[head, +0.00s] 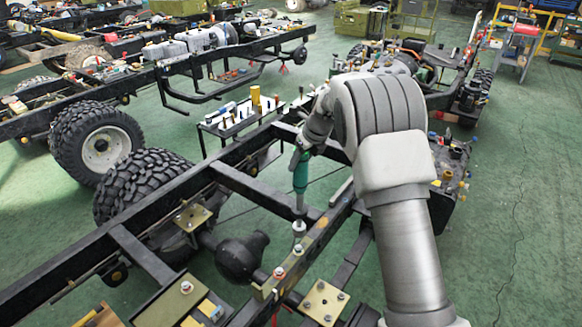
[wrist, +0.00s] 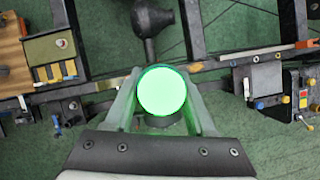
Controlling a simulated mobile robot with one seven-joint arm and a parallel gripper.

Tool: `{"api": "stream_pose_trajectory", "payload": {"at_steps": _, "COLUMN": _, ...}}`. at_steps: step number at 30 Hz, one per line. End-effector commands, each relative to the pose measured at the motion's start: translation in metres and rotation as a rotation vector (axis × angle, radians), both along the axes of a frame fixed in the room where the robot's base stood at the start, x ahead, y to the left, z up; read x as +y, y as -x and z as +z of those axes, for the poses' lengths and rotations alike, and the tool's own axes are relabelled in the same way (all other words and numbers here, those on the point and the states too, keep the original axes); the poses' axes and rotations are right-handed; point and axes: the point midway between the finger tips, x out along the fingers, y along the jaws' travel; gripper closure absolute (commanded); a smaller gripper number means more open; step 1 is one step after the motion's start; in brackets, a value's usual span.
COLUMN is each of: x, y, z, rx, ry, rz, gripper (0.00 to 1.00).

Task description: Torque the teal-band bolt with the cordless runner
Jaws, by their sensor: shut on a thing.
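The cordless runner (head: 301,172) has a green body and hangs close to upright from my gripper (head: 306,148), with its grey nose pointing down. My gripper is shut on its upper part. In the wrist view, the runner's round bright green end (wrist: 162,92) sits between the two fingers of my gripper (wrist: 162,100). The nose end is over the frame rail (head: 325,228), close to a bolt head; I cannot tell whether they touch. Two bolts (head: 279,273) show along the rail nearer the camera. I cannot make out a teal band on any bolt.
A black axle housing (head: 242,257) lies left of the rail. Brass-coloured plates with bolts (head: 325,302) are at the front. A small parts table (head: 235,127) stands behind the chassis. Tyres (head: 140,185) are at the left. Open green floor (head: 510,200) lies at the right.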

Motion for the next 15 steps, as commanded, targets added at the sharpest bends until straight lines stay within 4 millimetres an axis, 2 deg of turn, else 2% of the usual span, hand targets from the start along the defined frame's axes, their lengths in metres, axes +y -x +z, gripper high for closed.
{"api": "stream_pose_trajectory", "payload": {"at_steps": 5, "x": 0.001, "y": -0.001, "z": -0.010, "rx": -0.004, "ry": -0.001, "rz": 0.000, "gripper": 1.00}}
{"api": "stream_pose_trajectory", "payload": {"at_steps": 15, "x": 0.001, "y": -0.001, "z": -0.045, "rx": -0.005, "ry": -0.002, "rz": 0.001, "gripper": 1.00}}
